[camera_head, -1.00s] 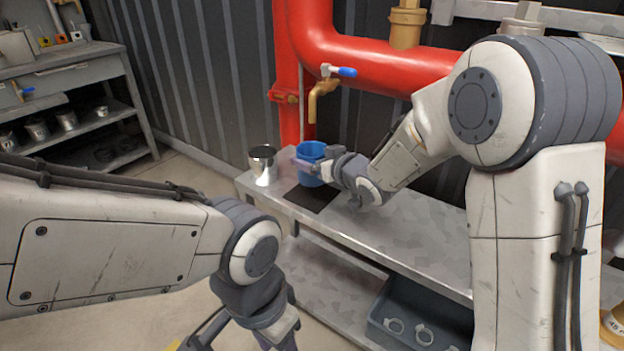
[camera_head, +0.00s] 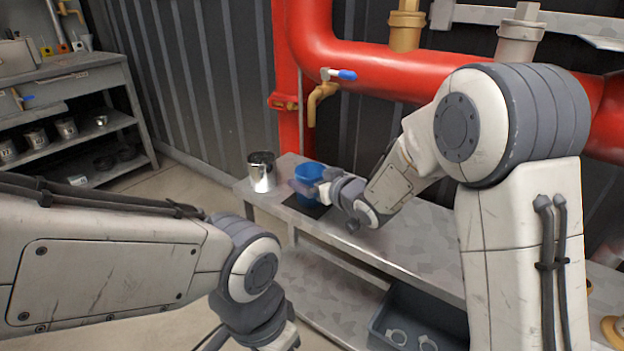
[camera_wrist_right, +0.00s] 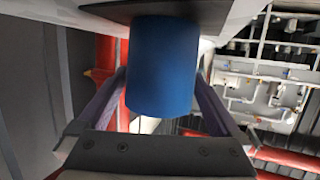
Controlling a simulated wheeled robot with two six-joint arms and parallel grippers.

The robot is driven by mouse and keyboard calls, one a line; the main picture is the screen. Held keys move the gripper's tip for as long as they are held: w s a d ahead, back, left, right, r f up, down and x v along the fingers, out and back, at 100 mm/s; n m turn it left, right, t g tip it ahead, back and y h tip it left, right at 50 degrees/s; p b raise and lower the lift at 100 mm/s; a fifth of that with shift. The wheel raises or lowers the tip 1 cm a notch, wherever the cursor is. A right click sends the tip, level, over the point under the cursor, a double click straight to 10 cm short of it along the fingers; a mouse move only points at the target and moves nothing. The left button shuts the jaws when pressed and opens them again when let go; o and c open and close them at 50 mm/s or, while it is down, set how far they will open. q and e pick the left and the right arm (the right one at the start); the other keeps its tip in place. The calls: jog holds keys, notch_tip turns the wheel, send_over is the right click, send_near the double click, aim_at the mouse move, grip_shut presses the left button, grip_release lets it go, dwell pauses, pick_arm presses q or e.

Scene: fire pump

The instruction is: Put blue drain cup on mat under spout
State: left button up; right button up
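The blue drain cup (camera_head: 306,174) is upright over the black mat (camera_head: 312,210) below the brass spout (camera_head: 318,98). In the right wrist view the cup (camera_wrist_right: 163,65) stands between my two fingers, and its base is at the dark mat (camera_wrist_right: 110,13); I cannot tell whether they touch. My right gripper (camera_head: 315,184) has its fingers against the cup's sides and appears shut on it. The gripper hides part of the mat. My left gripper (camera_head: 212,340) is low at the frame's bottom edge, largely cut off.
A red pipe (camera_head: 375,65) runs behind. A grey bin (camera_head: 400,318) with rings is on the lower shelf. Shelves (camera_head: 75,110) stand at far left.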

jog(key=shift+r, duration=0.15)
jog(key=shift+s+d+r, duration=0.1)
jog(key=shift+s+r, duration=0.1)
jog(key=p+v, duration=0.4)
jog(key=v, duration=0.7)
jog(key=s+f+g+h, duration=0.1)
jog(key=s+g, duration=0.3)
jog(key=s, duration=0.6)
jog(key=s+f+g+h, duration=0.2)
jog(key=s+g+h, duration=0.1)
jog(key=s, duration=0.7)
jog(key=s+a+f+n+g+h, duration=0.1)
jog(key=s+g, duration=0.4)
jog(key=s, duration=0.5)
jog(key=shift+s+f+h, duration=0.25)
jog(key=shift+s+h, duration=0.05)
jog(key=shift+h, duration=0.6)
jog(key=shift+a, duration=0.1)
notch_tip(320, 180, up, 34)
jog(key=p, duration=3.4)
jog(key=shift+r, duration=0.2)
